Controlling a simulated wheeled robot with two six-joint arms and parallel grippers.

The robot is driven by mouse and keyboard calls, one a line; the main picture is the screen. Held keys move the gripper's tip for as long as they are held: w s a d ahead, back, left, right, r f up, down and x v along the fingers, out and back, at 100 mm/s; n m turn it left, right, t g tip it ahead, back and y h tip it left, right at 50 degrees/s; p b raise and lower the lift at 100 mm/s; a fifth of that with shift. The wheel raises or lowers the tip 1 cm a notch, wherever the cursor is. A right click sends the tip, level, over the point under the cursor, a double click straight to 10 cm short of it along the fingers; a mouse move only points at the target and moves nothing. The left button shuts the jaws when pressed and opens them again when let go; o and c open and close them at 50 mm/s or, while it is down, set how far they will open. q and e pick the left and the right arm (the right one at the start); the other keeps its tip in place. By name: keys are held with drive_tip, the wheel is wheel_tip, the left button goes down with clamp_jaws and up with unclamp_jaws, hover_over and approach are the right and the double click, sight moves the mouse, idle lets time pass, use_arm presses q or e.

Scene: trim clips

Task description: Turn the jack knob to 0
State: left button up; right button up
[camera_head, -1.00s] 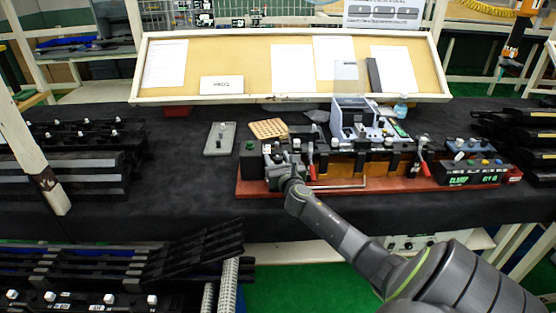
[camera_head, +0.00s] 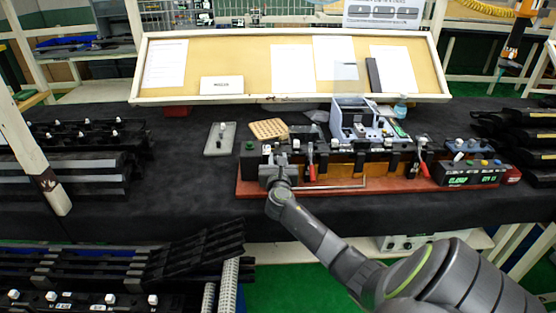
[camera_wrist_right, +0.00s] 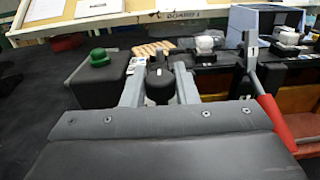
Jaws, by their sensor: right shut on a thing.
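My right gripper (camera_head: 273,168) is at the left end of the long fixture (camera_head: 345,186) on the red-brown base. In the right wrist view, the two grey fingers of the right gripper (camera_wrist_right: 159,85) stand on either side of a black knob (camera_wrist_right: 160,86) and are shut on it. The knob has a small pale mark on top. Its lower part is hidden by my gripper body, and I cannot read any scale or number around it. My left gripper is not in view.
A black box with a green button (camera_wrist_right: 99,58) stands just left of the knob. A red-handled lever (camera_wrist_right: 272,115) stands close on the right. A grey plate (camera_head: 220,139) and a tan perforated block (camera_head: 268,128) lie behind. The dark table left of the fixture has free room.

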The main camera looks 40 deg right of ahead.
drive_tip(key=o, duration=1)
drive_tip(key=shift+c, duration=0.2)
drive_tip(key=b+v, duration=0.1)
drive_tip(key=v, duration=1.6)
drive_tip(key=shift+s+a+b, duration=0.2)
drive_tip(key=shift+b, duration=0.1)
